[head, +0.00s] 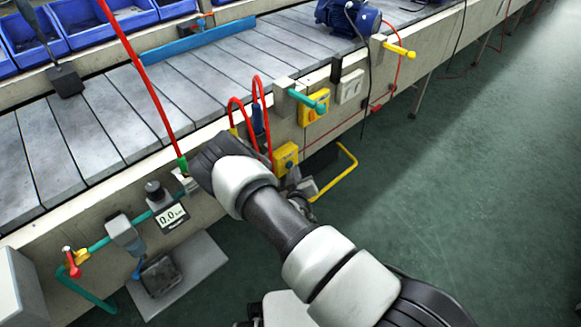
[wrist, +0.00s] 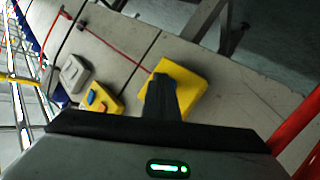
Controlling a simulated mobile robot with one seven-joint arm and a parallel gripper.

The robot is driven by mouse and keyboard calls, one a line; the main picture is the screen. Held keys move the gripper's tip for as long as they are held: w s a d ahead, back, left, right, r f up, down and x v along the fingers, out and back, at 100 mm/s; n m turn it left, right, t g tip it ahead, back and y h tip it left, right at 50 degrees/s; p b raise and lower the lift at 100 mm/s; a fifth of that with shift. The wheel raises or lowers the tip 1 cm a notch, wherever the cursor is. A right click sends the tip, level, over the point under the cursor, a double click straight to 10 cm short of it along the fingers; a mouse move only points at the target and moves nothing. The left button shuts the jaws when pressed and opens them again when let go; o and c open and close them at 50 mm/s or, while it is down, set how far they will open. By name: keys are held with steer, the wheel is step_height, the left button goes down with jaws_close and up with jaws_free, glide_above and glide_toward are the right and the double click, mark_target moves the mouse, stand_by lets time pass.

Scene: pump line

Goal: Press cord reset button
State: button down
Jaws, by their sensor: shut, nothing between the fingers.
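A yellow box (head: 285,158) at the end of the thin red cord is fixed to the side of the conveyor, just beyond my forearm. It also shows in the wrist view (wrist: 188,82), where the cord runs into its left side. My gripper (wrist: 162,78) is shut and empty, and its dark fingers overlap the left part of this box. I cannot tell whether the fingertips touch it. No reset button can be made out on the box in the wrist view; the fingers cover part of its face. In the head view my arm hides most of the gripper.
A second yellow box (wrist: 101,99) with a blue and an orange button sits to the left, beside a grey switch box (wrist: 75,74). Red hoses (head: 262,110), a teal-handled valve (head: 308,99) and a yellow bar (head: 345,165) stick out nearby. The floor at right is clear.

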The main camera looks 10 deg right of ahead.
steer(key=shift+w+a, duration=0.25)
steer(key=shift+w, duration=0.1)
stand_by(1.0)
steer(key=shift+s, duration=0.1)
steer(key=shift+s+d, duration=0.5)
steer(key=shift+s, duration=0.1)
steer(key=shift+s+d+p, duration=0.4)
steer(key=shift+s+d, duration=0.35)
steer(key=shift+s, duration=0.3)
steer(key=shift+s+d+p, duration=0.35)
steer(key=shift+s+d, duration=0.35)
steer(key=shift+s, duration=0.3)
